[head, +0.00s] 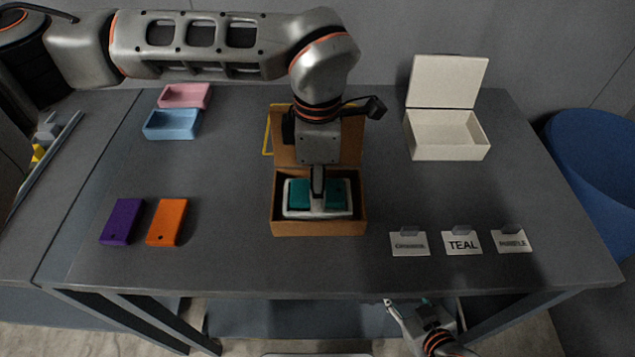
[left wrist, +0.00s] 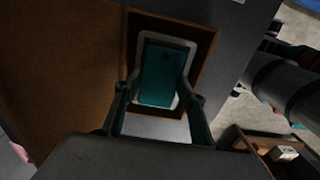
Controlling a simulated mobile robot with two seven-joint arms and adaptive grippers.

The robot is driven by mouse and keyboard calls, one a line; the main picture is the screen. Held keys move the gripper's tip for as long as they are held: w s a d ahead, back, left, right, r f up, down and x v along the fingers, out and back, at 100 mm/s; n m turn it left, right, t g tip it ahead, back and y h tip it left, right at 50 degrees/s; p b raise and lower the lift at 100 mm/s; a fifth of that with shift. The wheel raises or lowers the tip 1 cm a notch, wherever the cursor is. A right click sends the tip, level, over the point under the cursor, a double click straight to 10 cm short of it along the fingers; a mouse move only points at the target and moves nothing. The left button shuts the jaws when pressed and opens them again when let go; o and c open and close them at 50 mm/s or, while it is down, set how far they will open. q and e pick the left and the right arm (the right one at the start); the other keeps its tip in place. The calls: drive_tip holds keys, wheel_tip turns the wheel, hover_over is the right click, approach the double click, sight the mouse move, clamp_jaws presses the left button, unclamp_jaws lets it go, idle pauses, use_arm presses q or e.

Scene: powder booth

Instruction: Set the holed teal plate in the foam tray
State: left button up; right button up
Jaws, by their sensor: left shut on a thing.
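The teal plate (head: 335,193) lies level within the white foam tray (head: 318,215), inside an open cardboard box (head: 318,229). My left gripper (head: 318,190) points straight down into the box and is shut on the plate, hiding its middle in the head view. In the left wrist view the plate (left wrist: 160,75) sits between the two fingers, with a small dark hole near its far end and the pale tray rim around it. I cannot tell whether it rests fully on the foam. My right gripper (head: 408,308) is below the table's front edge, its jaw state unclear.
A purple block (head: 122,222) and an orange block (head: 167,222) lie at left. Pink (head: 185,95) and blue (head: 171,124) trays stand behind them. A TEAL card (head: 462,243) stands between two others. An open white box (head: 448,140) is at back right. The table's centre-left is clear.

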use_arm(q)
drive_tip(key=o, duration=1.3)
drive_tip(key=shift+r, duration=0.1)
wheel_tip(320, 180, up, 12)
drive_tip(key=shift+f, duration=0.1)
